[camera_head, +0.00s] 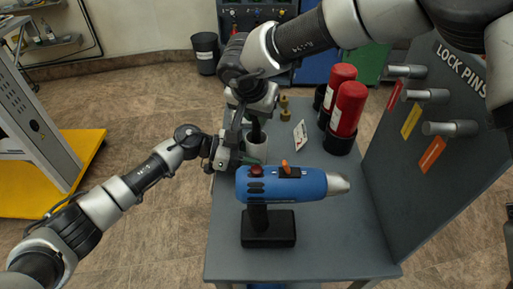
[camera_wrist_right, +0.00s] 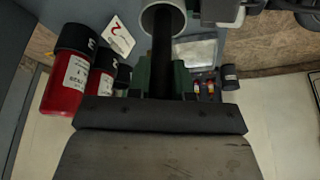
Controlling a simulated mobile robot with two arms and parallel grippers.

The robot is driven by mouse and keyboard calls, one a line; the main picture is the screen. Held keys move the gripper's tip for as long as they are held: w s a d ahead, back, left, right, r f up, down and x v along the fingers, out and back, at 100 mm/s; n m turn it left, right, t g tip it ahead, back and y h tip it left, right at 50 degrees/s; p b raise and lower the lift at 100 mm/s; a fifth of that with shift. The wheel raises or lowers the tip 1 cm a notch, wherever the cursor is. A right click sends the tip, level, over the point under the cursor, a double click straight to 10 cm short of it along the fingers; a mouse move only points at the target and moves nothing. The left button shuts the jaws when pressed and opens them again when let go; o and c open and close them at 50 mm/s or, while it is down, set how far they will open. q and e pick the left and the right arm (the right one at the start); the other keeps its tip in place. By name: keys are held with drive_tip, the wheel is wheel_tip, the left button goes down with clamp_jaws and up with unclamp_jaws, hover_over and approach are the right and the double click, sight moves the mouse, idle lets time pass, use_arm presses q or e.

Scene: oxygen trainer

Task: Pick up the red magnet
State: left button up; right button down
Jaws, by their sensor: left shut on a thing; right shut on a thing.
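A small red knob-like piece (camera_head: 256,170), which looks like the red magnet, shows at the rear top of a blue drill-like tool (camera_head: 310,185) with a black base. My left gripper (camera_head: 246,160) reaches in from the left, its green-tipped fingers closed at the red piece; the exact contact is partly hidden. My right gripper (camera_head: 255,112) points down above a whitish cup (camera_head: 257,150). In the right wrist view its green fingers (camera_wrist_right: 163,75) are shut on a black rod (camera_wrist_right: 163,50), whose far end is at the cup's round opening (camera_wrist_right: 163,18).
Red cylinders (camera_head: 348,108) in black holders, a white card (camera_head: 300,135) and a brass-coloured piece (camera_head: 285,108) stand on the grey table (camera_head: 310,255). A lock-pin panel (camera_head: 405,180) bounds the right side. The front right tabletop is clear.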

drive_tip(key=shift+r, duration=0.15)
wheel_tip(320, 180, up, 18)
idle(0.5)
use_arm(q)
drive_tip(key=o, duration=0.8)
drive_tip(key=shift+a, duration=0.1)
